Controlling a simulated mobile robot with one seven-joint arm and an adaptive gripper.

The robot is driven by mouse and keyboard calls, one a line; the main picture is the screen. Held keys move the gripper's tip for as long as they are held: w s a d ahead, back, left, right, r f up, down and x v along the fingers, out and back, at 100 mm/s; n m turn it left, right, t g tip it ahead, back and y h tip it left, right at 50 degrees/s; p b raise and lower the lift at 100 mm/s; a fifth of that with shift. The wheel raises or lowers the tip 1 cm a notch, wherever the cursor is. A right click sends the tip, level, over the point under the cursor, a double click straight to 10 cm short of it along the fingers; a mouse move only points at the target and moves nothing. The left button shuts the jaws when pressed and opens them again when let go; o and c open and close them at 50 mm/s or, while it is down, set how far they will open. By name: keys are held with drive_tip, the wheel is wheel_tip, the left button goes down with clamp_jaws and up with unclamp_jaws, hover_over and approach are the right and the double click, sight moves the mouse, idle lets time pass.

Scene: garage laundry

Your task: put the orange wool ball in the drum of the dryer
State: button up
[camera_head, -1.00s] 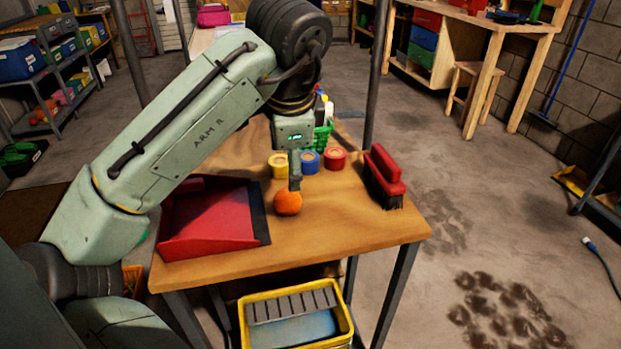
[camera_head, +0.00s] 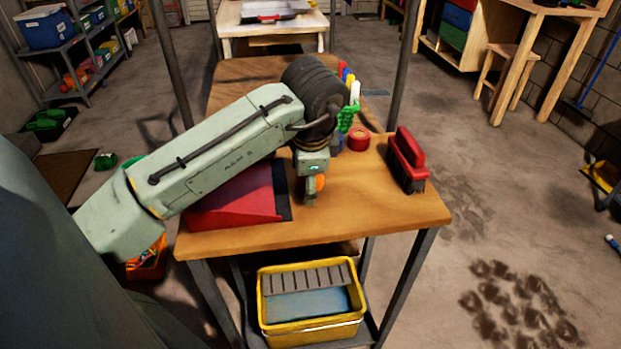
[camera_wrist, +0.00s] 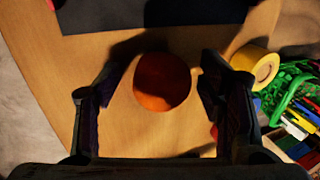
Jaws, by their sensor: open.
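The orange wool ball (camera_wrist: 162,81) rests on the wooden table between the two fingers of my gripper (camera_wrist: 155,95) in the wrist view. Both fingers are spread, with a gap on each side of the ball. In the head view, my gripper (camera_head: 312,192) points down at the table, and only a small part of the ball (camera_head: 320,183) shows beside the finger. The dryer and its drum are not recognizable in these views.
A red dustpan (camera_head: 238,200) lies left of my gripper, and a red brush (camera_head: 408,160) stands to the right. A red tape roll (camera_head: 358,162), a yellow roll (camera_wrist: 256,66) and a green basket (camera_wrist: 292,90) are close by. A yellow bucket (camera_head: 312,328) sits below the table.

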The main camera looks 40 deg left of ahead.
drive_tip(key=c, duration=1.3)
drive_tip(key=shift+r, duration=0.15)
